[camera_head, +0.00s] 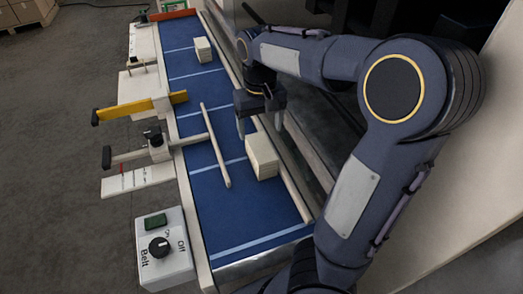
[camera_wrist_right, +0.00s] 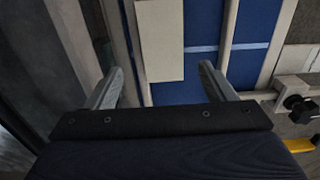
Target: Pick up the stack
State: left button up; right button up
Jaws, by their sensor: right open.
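A cream, block-like stack (camera_head: 262,156) rests on the blue belt (camera_head: 222,237), close to the right-hand rail. A second, smaller cream stack (camera_head: 203,50) sits farther back on the belt. My right gripper (camera_head: 258,123) is open above the belt, just beyond the nearer stack. In the right wrist view the open fingers (camera_wrist_right: 160,85) are spread apart, and a cream stack (camera_wrist_right: 160,40) shows ahead between their lines. I cannot tell the height gap between fingers and stack. My left gripper is not in view.
A pale crossbar (camera_head: 215,145) on a side arm reaches over the belt left of the nearer stack. A yellow bar (camera_head: 140,108) juts in farther back. Rails (camera_head: 291,185) line the belt. A belt switch box (camera_head: 164,249) stands front left. An orange-red stop (camera_head: 174,14) closes the far end.

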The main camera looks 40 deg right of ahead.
aim_at(261, 147)
jog(key=shift+s+a+f+b, duration=0.15)
jog(key=shift+f+b, duration=0.2)
jog(key=shift+f, duration=0.2)
jog(key=shift+s+a+f+b, duration=0.1)
jog(key=shift+f+b, duration=0.2)
jog(key=shift+f, duration=0.2)
jog(key=f+b, duration=0.3)
jog(key=shift+s+a+f+b, duration=0.1)
jog(key=shift+s+f+b, duration=0.2)
jog(key=shift+s+f, duration=0.1)
jog(key=shift+f+b, duration=0.35)
jog(key=shift+b, duration=0.05)
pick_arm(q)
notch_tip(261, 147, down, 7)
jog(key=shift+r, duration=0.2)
pick_arm(e)
jog(key=shift+w, duration=0.1)
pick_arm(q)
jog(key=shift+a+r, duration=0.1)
pick_arm(e)
jog(key=c, duration=1.2)
jog(key=shift+o, duration=0.2)
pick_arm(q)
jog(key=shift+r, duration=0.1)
pick_arm(e)
jog(key=shift+r, duration=0.2)
